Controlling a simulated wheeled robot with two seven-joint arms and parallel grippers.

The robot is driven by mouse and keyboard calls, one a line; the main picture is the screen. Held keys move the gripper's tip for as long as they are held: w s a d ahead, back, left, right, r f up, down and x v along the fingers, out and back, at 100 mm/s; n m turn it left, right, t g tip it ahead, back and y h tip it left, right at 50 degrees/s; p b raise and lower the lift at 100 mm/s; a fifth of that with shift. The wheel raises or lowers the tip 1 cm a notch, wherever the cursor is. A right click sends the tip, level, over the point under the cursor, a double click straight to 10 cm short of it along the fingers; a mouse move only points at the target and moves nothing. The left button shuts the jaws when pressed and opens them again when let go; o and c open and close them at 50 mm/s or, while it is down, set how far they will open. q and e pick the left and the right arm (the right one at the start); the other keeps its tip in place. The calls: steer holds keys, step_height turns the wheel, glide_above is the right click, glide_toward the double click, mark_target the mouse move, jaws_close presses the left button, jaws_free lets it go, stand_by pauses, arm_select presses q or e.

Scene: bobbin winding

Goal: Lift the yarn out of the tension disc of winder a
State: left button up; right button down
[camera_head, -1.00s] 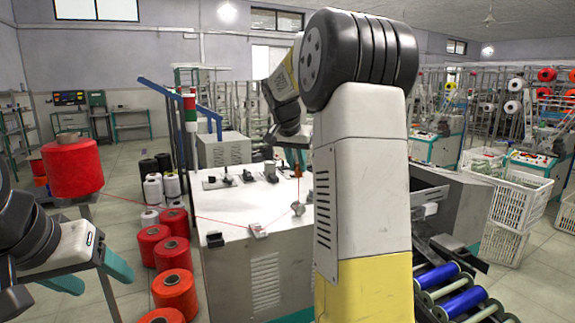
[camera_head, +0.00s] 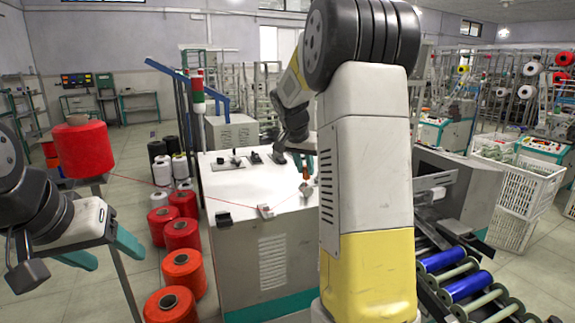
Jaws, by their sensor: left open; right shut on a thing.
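Winder a seems to be the white-topped machine (camera_head: 225,183) in the middle, with small fittings on its top. A thin red yarn (camera_head: 140,180) runs from the red cone (camera_head: 83,150) at the left to a pale guide (camera_head: 265,211) and on to a small grey fitting (camera_head: 306,189), likely the tension disc. Just above it is a small orange piece (camera_head: 307,173). My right gripper (camera_head: 301,152) is above the top's back right, shut; the yarn in its jaws is too thin to make out. My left gripper (camera_head: 116,256) is open and empty, beside the cone's stand.
Red cones (camera_head: 182,234) stand on the floor left of the machine. My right arm hides the machine's right side. A roller conveyor (camera_head: 455,275) and white crates (camera_head: 525,190) are at the right. A red-green signal light (camera_head: 197,95) and blue bars rise behind.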

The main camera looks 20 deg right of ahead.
mark_target(305, 177)
steer(key=shift+f, duration=1.4)
steer(key=shift+f, duration=0.1)
steer(key=shift+r, duration=0.2)
steer(key=shift+r, duration=1.35)
steer(key=shift+r, duration=0.1)
step_height(305, 177, up, 3)
steer(key=shift+f, duration=0.1)
